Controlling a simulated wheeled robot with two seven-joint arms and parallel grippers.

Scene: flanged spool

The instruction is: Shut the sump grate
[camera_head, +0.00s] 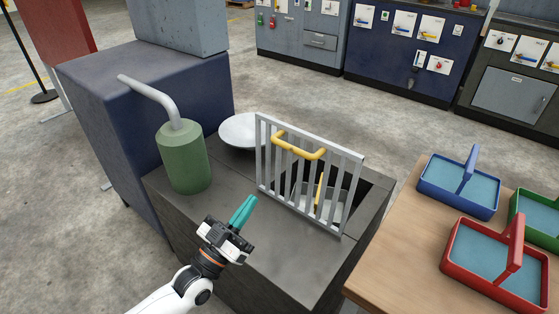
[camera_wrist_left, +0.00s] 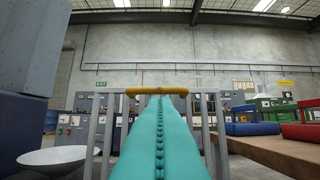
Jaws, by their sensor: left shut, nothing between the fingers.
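The sump grate (camera_head: 267,160) is a grey barred panel with a yellow handle (camera_head: 299,146) on its upper part. It stands up steeply on the dark block, its lower edge beside the sump opening (camera_head: 372,192). A grey basin and a yellow piece show through the bars. My left gripper (camera_head: 244,212) has teal fingers, shut and empty, in front of the grate and apart from it in the head view. In the left wrist view the fingers (camera_wrist_left: 158,110) point at the grate, with the yellow handle (camera_wrist_left: 135,91) behind their tips. My right gripper is not in view.
A green canister (camera_head: 183,160) with a grey pipe and a white bowl (camera_head: 238,131) stand on the block, left of the grate. A wooden table (camera_head: 400,255) at right holds blue, red and green trays. The block's front top is clear.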

